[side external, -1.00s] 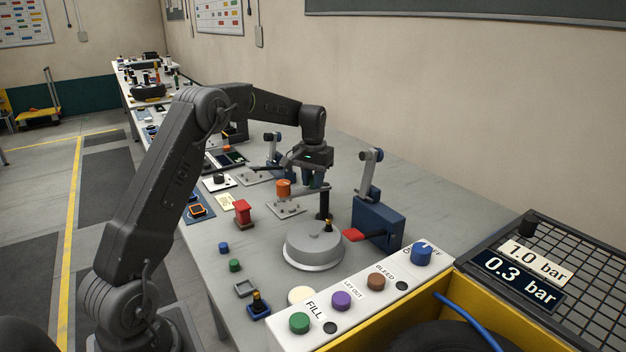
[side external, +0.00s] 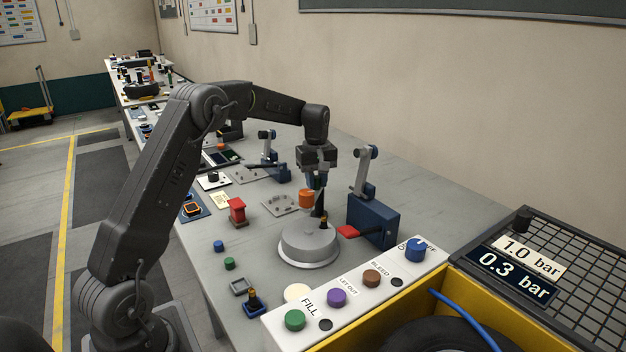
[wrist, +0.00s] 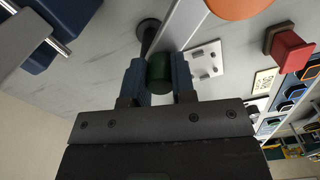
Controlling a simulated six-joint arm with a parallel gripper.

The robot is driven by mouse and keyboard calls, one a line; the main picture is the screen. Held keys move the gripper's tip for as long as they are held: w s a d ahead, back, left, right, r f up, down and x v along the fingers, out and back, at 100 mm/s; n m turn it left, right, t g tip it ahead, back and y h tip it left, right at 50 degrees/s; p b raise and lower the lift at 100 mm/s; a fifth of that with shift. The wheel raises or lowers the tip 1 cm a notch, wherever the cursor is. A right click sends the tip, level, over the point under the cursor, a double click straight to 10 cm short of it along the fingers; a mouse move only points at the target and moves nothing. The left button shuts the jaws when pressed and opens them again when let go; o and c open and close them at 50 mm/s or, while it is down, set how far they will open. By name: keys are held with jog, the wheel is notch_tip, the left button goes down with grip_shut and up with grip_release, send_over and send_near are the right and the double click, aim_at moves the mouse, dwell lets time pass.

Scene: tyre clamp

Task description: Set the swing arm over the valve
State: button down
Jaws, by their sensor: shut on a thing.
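The swing arm shows in the wrist view as a pale grey bar (wrist: 183,28), with its orange cylinder (wrist: 240,6) cut off at the top edge. In the side view the orange cylinder (side external: 306,198) hangs below and slightly left of my gripper (side external: 314,182). My gripper is shut on a dark green knob (wrist: 159,73) between blue fingertips. The small brass valve (side external: 323,220) stands on the round grey disc (side external: 308,243). The orange cylinder is up and left of the valve in the picture, apart from it. The bar is mostly hidden in the side view.
A red block (side external: 237,210) is to the left. A button panel (side external: 355,290) lies in front. The tabletop (side external: 425,190) behind the clamp is clear.

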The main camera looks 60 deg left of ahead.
aim_at(321, 189)
jog(key=shift+w+d+n, duration=0.2)
jog(key=shift+w+n, duration=0.05)
jog(key=shift+n, duration=0.75)
jog(key=shift+w+d+n, duration=0.2)
jog(key=shift+w+n, duration=0.05)
jog(key=shift+n, duration=0.75)
jog(key=shift+r, duration=0.1)
jog(key=c, duration=0.9)
grip_release()
jog(key=shift+c, duration=0.2)
notch_tip(321, 189, up, 14)
